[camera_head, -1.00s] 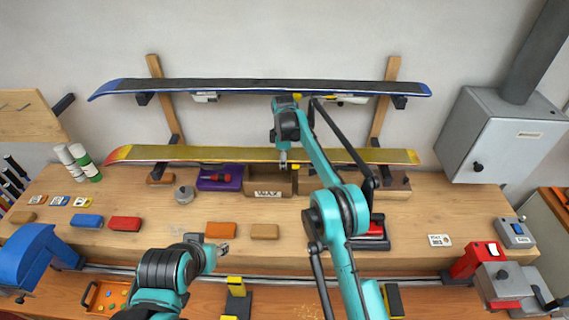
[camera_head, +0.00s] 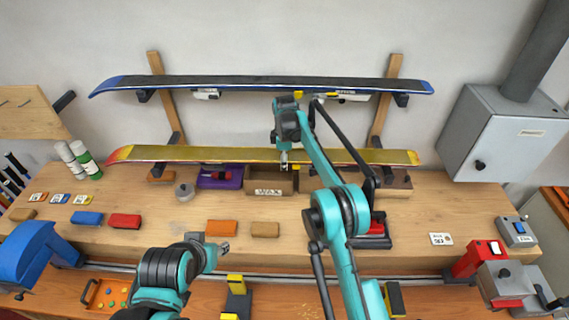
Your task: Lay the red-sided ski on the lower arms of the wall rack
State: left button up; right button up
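A yellow-topped ski with a red tip at its left end (camera_head: 220,154) lies level across the lower arms of the wall rack (camera_head: 174,128). I cannot tell whether it bears fully on both arms. A blue ski (camera_head: 260,83) lies across the upper arms. My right gripper (camera_head: 284,165) points down at the middle of the yellow ski and overlaps its front edge. Its fingers are too small to tell whether they grip it. My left gripper (camera_head: 223,248) is low over the bench front, away from both skis, with no object visible in it; its finger gap is unclear.
Below the lower ski stand a purple tray (camera_head: 220,182) and a WAX box (camera_head: 268,186). Red, blue and orange blocks (camera_head: 221,228) lie on the bench (camera_head: 330,258). A grey cabinet (camera_head: 500,140) hangs at right. The bench's right middle is mostly clear.

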jog(key=shift+f+b, duration=0.4)
jog(key=shift+f, duration=0.4)
jog(key=shift+f, duration=0.2)
jog(key=o, duration=1.6)
jog(key=shift+s, duration=0.1)
notch_tip(320, 180, up, 8)
jog(key=shift+f, duration=0.25)
